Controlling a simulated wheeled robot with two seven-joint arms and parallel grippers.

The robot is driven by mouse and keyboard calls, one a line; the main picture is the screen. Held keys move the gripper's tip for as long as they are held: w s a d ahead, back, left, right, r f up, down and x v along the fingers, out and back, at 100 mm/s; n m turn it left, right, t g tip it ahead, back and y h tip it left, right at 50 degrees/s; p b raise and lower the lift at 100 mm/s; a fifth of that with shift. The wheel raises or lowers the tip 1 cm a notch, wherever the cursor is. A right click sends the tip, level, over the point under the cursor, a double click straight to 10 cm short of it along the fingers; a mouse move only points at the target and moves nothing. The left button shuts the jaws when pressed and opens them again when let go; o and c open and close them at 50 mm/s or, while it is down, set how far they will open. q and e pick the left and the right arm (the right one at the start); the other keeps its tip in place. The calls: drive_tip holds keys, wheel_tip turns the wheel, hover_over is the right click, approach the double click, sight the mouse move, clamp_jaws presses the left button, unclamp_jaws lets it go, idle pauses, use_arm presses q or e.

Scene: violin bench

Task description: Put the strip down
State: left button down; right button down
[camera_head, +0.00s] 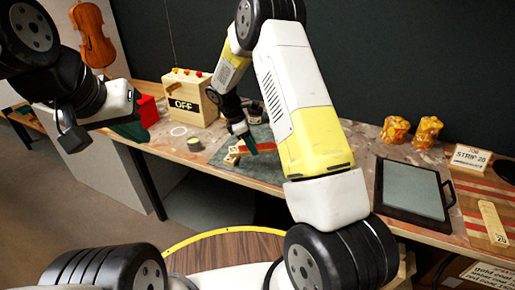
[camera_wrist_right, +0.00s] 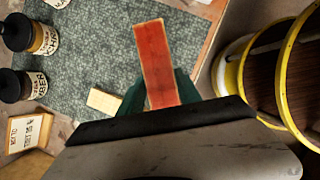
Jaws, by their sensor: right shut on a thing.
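My right gripper (camera_wrist_right: 160,92) has green fingers and is shut on a reddish wooden strip (camera_wrist_right: 156,60), which sticks out past the fingertips. In the head view my right gripper (camera_head: 249,146) is low over the grey-green mat (camera_head: 286,134) on the bench. I cannot tell whether the strip touches the mat. A small pale wooden block (camera_wrist_right: 104,101) lies on the mat beside the fingers.
A wooden box marked OFF (camera_head: 190,98) and a small tin (camera_head: 194,145) stand left of the mat. Dark jars (camera_wrist_right: 20,34) stand at its edge. A black-framed tray (camera_head: 412,190), amber lumps (camera_head: 395,130) and a STRIP 20 sign (camera_head: 470,158) are at the right.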

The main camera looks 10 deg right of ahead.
drive_tip(key=w+a+f+n+t, duration=0.1)
drive_tip(key=a+n, duration=0.1)
drive_tip(key=n, duration=0.1)
drive_tip(key=w+a+f+n+t+y, duration=0.1)
drive_tip(key=w+a+n, duration=0.1)
drive_tip(key=a+n, duration=0.1)
drive_tip(key=w+a+f+n+t, duration=0.1)
drive_tip(key=w+a+n, duration=0.1)
drive_tip(key=n, duration=0.3)
drive_tip(key=shift+a+f+t+y, duration=0.1)
drive_tip(key=shift+a+t+y, duration=0.25)
drive_tip(key=shift+a, duration=0.35)
approach(269, 159)
drive_tip(key=shift+w+d+f, duration=0.1)
drive_tip(key=shift+w+f, duration=0.8)
drive_tip(key=shift+f, duration=0.05)
drive_tip(key=shift+s+d+f, duration=0.1)
drive_tip(key=shift+d+f, duration=0.2)
drive_tip(key=shift+f, duration=0.6)
drive_tip(key=shift+d+f, duration=0.35)
drive_tip(key=shift+f, duration=0.55)
drive_tip(key=c, duration=0.8)
unclamp_jaws()
drive_tip(key=shift+f, duration=0.1)
drive_tip(key=shift+c, duration=0.2)
